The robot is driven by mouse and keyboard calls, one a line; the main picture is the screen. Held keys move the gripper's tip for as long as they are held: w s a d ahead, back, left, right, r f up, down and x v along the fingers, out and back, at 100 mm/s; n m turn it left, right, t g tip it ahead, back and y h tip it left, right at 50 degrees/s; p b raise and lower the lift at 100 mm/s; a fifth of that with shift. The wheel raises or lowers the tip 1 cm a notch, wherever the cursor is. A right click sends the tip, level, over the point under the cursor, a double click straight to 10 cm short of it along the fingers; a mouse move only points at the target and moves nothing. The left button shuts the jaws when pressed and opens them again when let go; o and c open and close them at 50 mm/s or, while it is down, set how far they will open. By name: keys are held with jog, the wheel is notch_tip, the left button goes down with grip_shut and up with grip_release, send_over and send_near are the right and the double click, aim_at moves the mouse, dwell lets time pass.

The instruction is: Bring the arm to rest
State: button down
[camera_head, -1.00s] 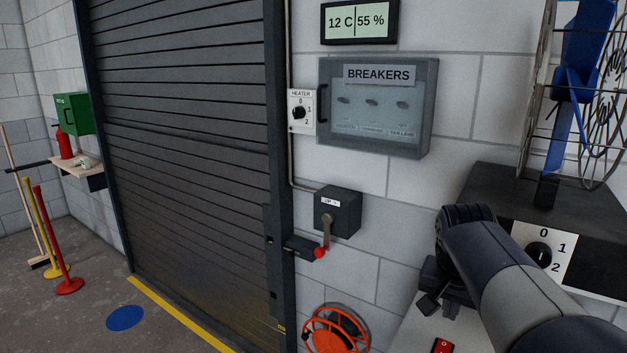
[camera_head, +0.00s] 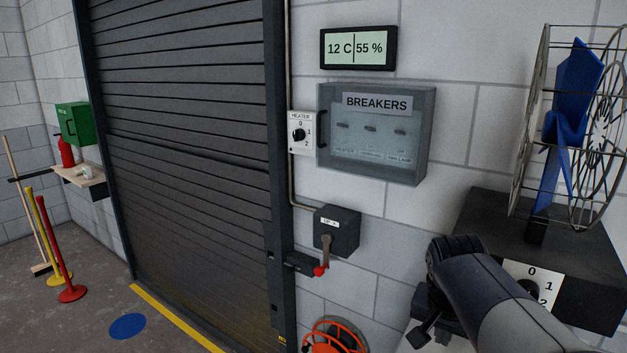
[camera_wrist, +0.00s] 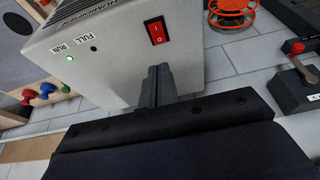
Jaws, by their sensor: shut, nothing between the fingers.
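My gripper (camera_head: 421,336) hangs at the end of my arm at the lower right of the head view, in front of the wall. In the wrist view its dark fingers (camera_wrist: 153,82) are together with nothing between them. Beyond them is a white humidifier box (camera_wrist: 105,50) with a red rocker switch (camera_wrist: 156,30) and a lit green lamp (camera_wrist: 69,58). The fingers overlap the box in the picture; I cannot tell whether they touch it. My forearm hides part of the fan's dial plate (camera_head: 541,273).
A caged blue-bladed fan (camera_head: 575,110) stands on a dark box (camera_head: 500,213) close to my arm. On the wall are the breaker box (camera_head: 420,140), heater dial (camera_head: 300,134), red-knobbed lever (camera_head: 321,270) and orange reel (camera_head: 335,338). A shutter door (camera_head: 185,150) fills the left-centre.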

jog(key=x, duration=0.6)
jog(key=shift+f, duration=0.2)
